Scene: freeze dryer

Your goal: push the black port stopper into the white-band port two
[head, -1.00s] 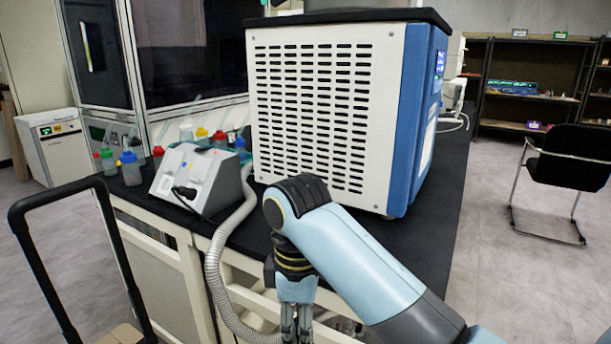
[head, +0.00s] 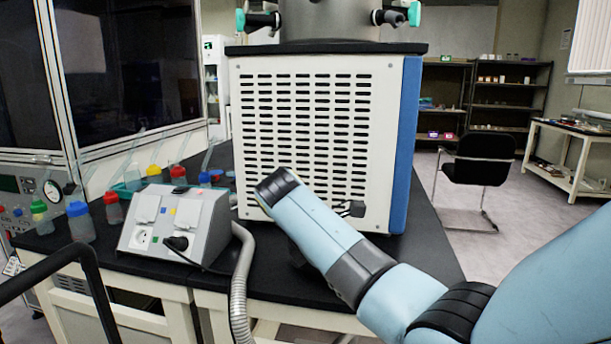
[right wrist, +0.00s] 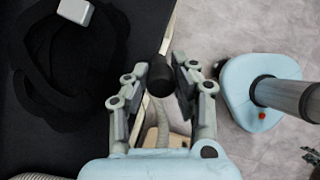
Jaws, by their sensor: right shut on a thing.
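The black port stopper (right wrist: 160,75) shows in the right wrist view as a dark cylinder between my right gripper's fingers (right wrist: 160,86). The right gripper is shut on it. In the head view my right arm reaches in front of the freeze dryer (head: 310,130), and its gripper and the stopper are hidden. On top of the dryer stands a grey metal drum (head: 330,22), cut off by the top edge. A port with a teal knob (head: 258,20) is on its left and another (head: 396,14) on its right. I cannot tell which port has a white band. My left gripper is not in view.
A grey socket box (head: 190,225) with a plugged cable stands on the black bench, left of the dryer. Several coloured-cap bottles (head: 80,222) stand beside it. A ribbed hose (head: 240,285) hangs over the front edge. A black cable coil (right wrist: 65,70) lies on the bench.

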